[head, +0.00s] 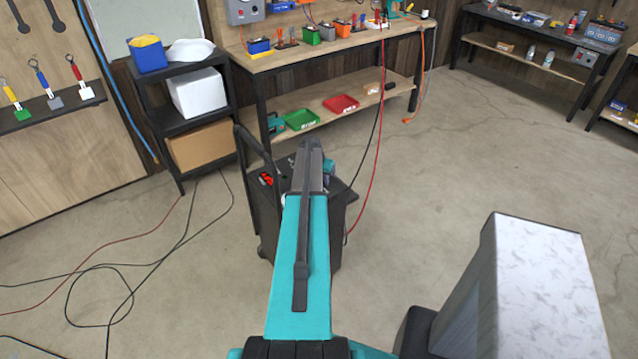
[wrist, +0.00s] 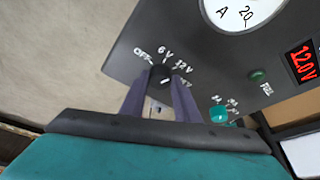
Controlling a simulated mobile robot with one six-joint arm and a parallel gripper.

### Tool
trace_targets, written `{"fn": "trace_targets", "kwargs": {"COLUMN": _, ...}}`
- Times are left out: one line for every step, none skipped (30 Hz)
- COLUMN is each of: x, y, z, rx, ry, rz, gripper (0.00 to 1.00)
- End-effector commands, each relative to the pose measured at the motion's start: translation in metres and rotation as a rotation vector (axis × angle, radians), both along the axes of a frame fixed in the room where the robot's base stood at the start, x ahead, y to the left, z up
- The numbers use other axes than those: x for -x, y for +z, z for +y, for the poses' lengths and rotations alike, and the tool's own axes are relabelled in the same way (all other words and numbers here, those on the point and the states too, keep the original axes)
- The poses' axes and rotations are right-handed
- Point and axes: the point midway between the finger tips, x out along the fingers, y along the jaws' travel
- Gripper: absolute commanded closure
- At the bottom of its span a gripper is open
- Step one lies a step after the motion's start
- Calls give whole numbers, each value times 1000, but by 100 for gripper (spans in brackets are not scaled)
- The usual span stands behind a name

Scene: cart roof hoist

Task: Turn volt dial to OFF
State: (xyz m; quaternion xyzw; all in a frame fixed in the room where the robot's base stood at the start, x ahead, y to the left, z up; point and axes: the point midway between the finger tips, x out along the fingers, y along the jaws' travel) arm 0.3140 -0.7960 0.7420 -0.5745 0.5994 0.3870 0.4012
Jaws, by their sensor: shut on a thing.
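The volt dial (wrist: 159,77) is a small black round knob on a dark grey panel (wrist: 195,65) in the wrist view. OFF, 6V and 12V are printed around it, and another label to its right is partly covered by a finger. A pale mark shows on the knob, but I cannot tell clearly which label it points at. My gripper (wrist: 159,88) has its two dark purple fingers on either side of the knob, shut on it. In the head view my arm hides the gripper and the dial.
A black cart (head: 335,225) stands under my arm, with cables nearby. Open floor (head: 450,150) lies right.

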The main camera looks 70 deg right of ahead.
Motion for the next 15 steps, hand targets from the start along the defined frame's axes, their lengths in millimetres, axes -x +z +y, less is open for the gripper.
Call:
{"fn": "trace_targets", "kwargs": {"x": -1, "y": 0, "z": -4, "rx": 14, "ry": 30, "rz": -6, "gripper": 94}}
{"fn": "trace_targets", "kwargs": {"x": -1, "y": 0, "z": -5, "rx": 15, "ry": 49, "rz": -5, "gripper": 94}}
{"fn": "trace_targets", "kwargs": {"x": 0, "y": 0, "z": -5, "rx": 15, "ry": 75, "rz": -5, "gripper": 94}}
{"fn": "trace_targets", "kwargs": {"x": 0, "y": 0, "z": -5, "rx": 15, "ry": 93, "rz": -6, "gripper": 94}}
{"fn": "trace_targets", "kwargs": {"x": 0, "y": 0, "z": -5, "rx": 15, "ry": 114, "rz": -6, "gripper": 94}}
{"fn": "trace_targets", "kwargs": {"x": 0, "y": 0, "z": -5, "rx": 15, "ry": 141, "rz": -6, "gripper": 94}}
{"fn": "trace_targets", "kwargs": {"x": 0, "y": 0, "z": -5, "rx": 14, "ry": 161, "rz": -6, "gripper": 94}}
{"fn": "trace_targets", "kwargs": {"x": 1, "y": 0, "z": -5, "rx": 15, "ry": 181, "rz": -5, "gripper": 94}}
{"fn": "trace_targets", "kwargs": {"x": 1, "y": 0, "z": -5, "rx": 15, "ry": 208, "rz": -5, "gripper": 94}}
{"fn": "trace_targets", "kwargs": {"x": 1, "y": 0, "z": -5, "rx": 15, "ry": 227, "rz": -6, "gripper": 94}}
{"fn": "trace_targets", "kwargs": {"x": 1, "y": 0, "z": -5, "rx": 14, "ry": 248, "rz": -5, "gripper": 94}}
{"fn": "trace_targets", "kwargs": {"x": 1, "y": 0, "z": -5, "rx": 14, "ry": 275, "rz": -6, "gripper": 94}}
{"fn": "trace_targets", "kwargs": {"x": 1, "y": 0, "z": -5, "rx": 14, "ry": 295, "rz": -6, "gripper": 94}}
{"fn": "trace_targets", "kwargs": {"x": 1, "y": 0, "z": -5, "rx": 15, "ry": 315, "rz": -6, "gripper": 94}}
{"fn": "trace_targets", "kwargs": {"x": 1, "y": 0, "z": -5, "rx": 15, "ry": 342, "rz": -8, "gripper": 94}}
